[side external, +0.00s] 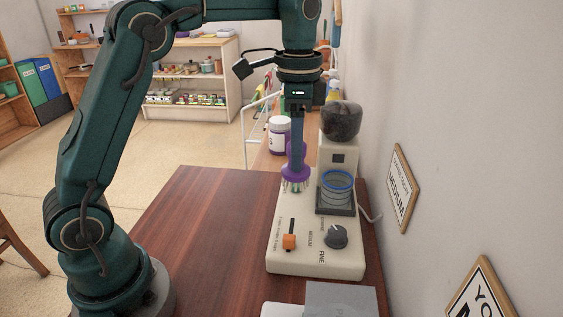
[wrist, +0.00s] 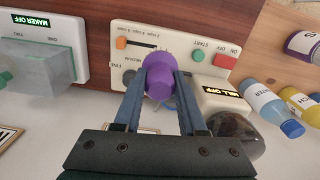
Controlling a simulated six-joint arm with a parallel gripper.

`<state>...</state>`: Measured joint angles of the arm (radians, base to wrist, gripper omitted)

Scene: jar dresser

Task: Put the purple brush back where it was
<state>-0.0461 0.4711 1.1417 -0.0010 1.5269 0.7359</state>
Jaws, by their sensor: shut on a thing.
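The purple brush (side external: 295,178) is in my gripper (side external: 295,145), which points down and is shut on its upper part. Its bristle end hangs low over the back left of the cream mill base (side external: 285,255); I cannot tell whether it touches. In the wrist view, the brush (wrist: 160,75) shows end-on between the fingers of my gripper (wrist: 160,105), hiding part of the mill panel. The mill carries a blue-rimmed clear cup (side external: 337,188) to the right of the brush and a dark hopper (side external: 341,120) above. Its display reads "MILL OFF" (wrist: 221,92).
A second machine reading "MAKER OFF" (wrist: 30,22) is on the other side. The wall with signs (side external: 402,188) is close on the right. The wooden top (side external: 205,230) is clear at left.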

